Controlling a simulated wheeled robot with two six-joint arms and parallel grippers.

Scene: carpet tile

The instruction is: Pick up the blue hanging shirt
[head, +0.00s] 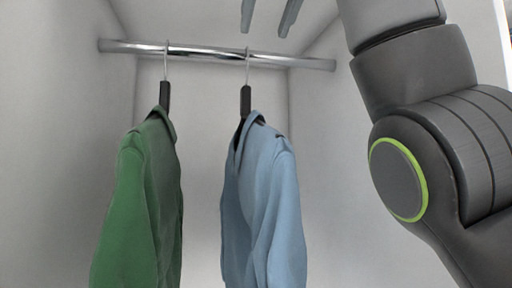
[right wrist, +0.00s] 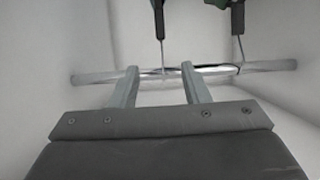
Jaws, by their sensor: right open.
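The blue shirt (head: 270,190) hangs in the head view from a black-necked hanger (head: 246,100), whose thin metal hook goes over the rod (head: 205,52). My right gripper (head: 265,30) is open and empty; its two grey fingers show at the top, above the rod in the picture. In the right wrist view the picture is upside down. There the open fingers (right wrist: 159,70) point toward the rod (right wrist: 213,70), and the left hanger's hook (right wrist: 162,50) lines up between them. I cannot tell how far apart they are in depth. My left gripper is not in view.
A green shirt (head: 142,205) hangs on a second hanger (head: 165,95) to the left of the blue one, with a gap between them. Pale closet walls (head: 60,130) close in the left, right and back.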

